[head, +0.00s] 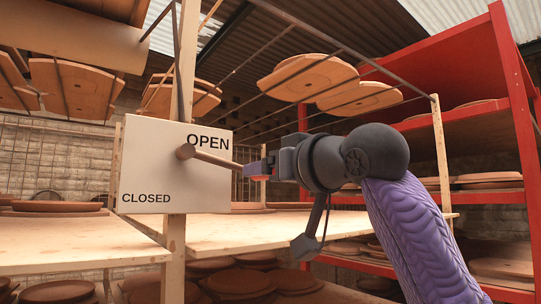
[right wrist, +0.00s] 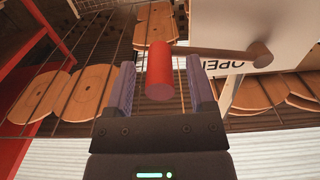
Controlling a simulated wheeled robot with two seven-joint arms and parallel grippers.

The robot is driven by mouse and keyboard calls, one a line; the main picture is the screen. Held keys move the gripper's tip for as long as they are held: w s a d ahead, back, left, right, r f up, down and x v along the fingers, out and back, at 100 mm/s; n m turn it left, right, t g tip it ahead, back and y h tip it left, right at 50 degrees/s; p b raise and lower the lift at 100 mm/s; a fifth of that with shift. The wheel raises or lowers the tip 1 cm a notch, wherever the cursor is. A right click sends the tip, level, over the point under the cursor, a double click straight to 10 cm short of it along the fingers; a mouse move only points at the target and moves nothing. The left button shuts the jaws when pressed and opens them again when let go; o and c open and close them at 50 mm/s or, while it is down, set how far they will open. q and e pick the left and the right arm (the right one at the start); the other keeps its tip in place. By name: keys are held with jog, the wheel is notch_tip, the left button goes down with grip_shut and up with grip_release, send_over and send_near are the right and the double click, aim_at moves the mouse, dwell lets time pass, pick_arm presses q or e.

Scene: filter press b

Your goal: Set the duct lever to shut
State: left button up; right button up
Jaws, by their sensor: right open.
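A white plate (head: 150,180) marked OPEN at upper right and CLOSED at lower left is fixed to a wooden post. The brown duct lever (head: 212,158) pivots on the plate and points right, just under the word OPEN. The lever also shows in the right wrist view (right wrist: 225,54), ending in a red grip (right wrist: 159,70). My right gripper (head: 256,170) is at the lever's free end, open, with the red grip between its fingers in the wrist view. I cannot tell whether either finger touches it. My left gripper is not in view.
Wooden tables (head: 75,243) stand below and behind the plate. A red shelf rack (head: 512,120) holding round boards is on the right. Thin rods and hanging boards (head: 310,75) are overhead.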

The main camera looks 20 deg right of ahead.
jog(key=shift+w+f, duration=0.1)
jog(key=shift+w, duration=0.05)
jog(key=shift+c, duration=0.3)
grip_shut()
dwell(1.1)
